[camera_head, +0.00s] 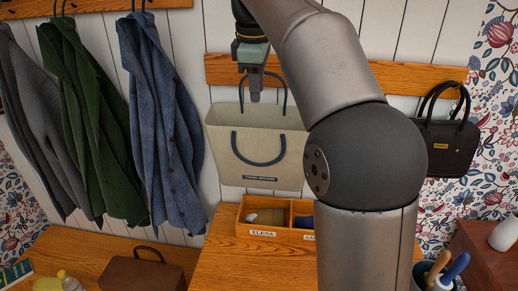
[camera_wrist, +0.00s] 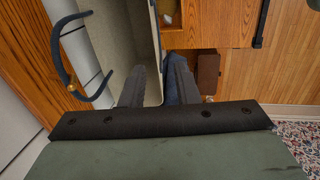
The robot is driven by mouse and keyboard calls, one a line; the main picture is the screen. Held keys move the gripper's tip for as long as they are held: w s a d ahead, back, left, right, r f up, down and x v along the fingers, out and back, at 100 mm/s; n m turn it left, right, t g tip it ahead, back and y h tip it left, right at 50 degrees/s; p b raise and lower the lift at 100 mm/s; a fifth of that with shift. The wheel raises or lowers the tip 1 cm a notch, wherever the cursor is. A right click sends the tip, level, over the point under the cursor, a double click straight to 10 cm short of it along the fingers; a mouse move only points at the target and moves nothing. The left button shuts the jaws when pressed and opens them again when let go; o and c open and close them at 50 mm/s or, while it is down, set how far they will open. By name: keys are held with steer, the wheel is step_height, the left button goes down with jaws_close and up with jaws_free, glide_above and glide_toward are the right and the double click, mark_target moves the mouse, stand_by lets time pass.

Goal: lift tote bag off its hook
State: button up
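The beige tote bag (camera_head: 268,173) hangs on the wall below the wooden rail (camera_head: 219,68). One dark blue handle stands up towards the rail; the other droops over the bag's front. The hook is hidden behind my gripper (camera_head: 256,96), which points down just above the bag's top edge. In the wrist view my gripper (camera_wrist: 157,78) shows two dark fingers with a gap between them. The tote's rim (camera_wrist: 154,30) runs into this gap; I cannot tell how deep it sits. The raised handle (camera_wrist: 66,68) loops clear at the left.
A labelled wooden organiser (camera_head: 243,232) stands below the tote on a wooden surface. Coats (camera_head: 165,130) hang at the left, and a black handbag (camera_head: 447,143) hangs at the right behind my arm. A brown bag (camera_head: 135,275) lies at the lower left.

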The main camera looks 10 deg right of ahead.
mark_target(258, 135)
steer(key=shift+w+b+x, duration=0.15)
steer(key=shift+w+x, duration=0.05)
steer(key=shift+x, duration=2.55)
steer(key=shift+w+b+x, duration=0.15)
steer(key=shift+w+x, duration=0.05)
steer(key=shift+x, duration=2.55)
steer(key=shift+w+b+x, duration=0.15)
steer(key=shift+w+x, duration=0.05)
steer(key=shift+x, duration=2.55)
steer(key=shift+r, duration=0.15)
jaws_close()
steer(key=shift+r, duration=0.1)
